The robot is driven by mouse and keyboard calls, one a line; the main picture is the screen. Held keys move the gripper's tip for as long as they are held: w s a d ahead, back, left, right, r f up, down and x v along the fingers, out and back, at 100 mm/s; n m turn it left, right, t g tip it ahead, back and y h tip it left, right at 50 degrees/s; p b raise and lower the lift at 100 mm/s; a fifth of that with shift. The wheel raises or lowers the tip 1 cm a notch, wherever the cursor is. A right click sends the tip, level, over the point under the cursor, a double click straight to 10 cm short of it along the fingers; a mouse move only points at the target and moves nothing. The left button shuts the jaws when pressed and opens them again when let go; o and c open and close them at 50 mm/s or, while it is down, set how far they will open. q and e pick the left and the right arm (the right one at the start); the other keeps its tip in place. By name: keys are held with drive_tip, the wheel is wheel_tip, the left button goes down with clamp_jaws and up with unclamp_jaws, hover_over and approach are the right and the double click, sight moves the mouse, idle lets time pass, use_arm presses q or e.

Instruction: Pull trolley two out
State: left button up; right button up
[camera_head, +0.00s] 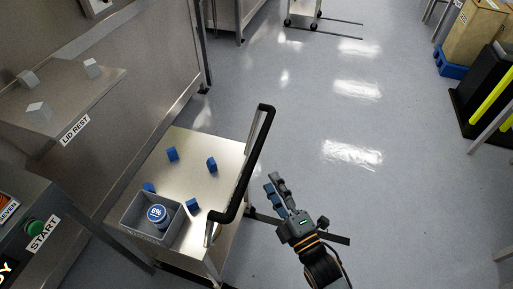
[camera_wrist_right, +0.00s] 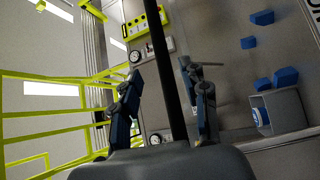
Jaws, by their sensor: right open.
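A steel-topped trolley (camera_head: 188,150) stands at the left of centre in the head view, beside the steel bench. Its black handle (camera_head: 262,140) runs along the trolley's right side, and the dark bar (camera_wrist_right: 172,70) also shows in the right wrist view. No trolley number can be read. My right gripper (camera_head: 273,181) is open, just right of the handle in the head view. In the right wrist view the bar shows between the two fingers (camera_wrist_right: 160,66); contact cannot be told. My left gripper is out of view.
The trolley carries a grey bin (camera_head: 135,215) with a blue-and-white round item (camera_head: 157,213), and several blue blocks (camera_head: 211,164). A lid rest shelf (camera_head: 75,95) and a START button panel (camera_head: 30,225) lie left. Floor (camera_head: 340,170) right of the handle is clear.

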sight(255, 154)
drive_tip(key=p+x, duration=0.1)
drive_tip(key=x, duration=1)
clamp_jaws()
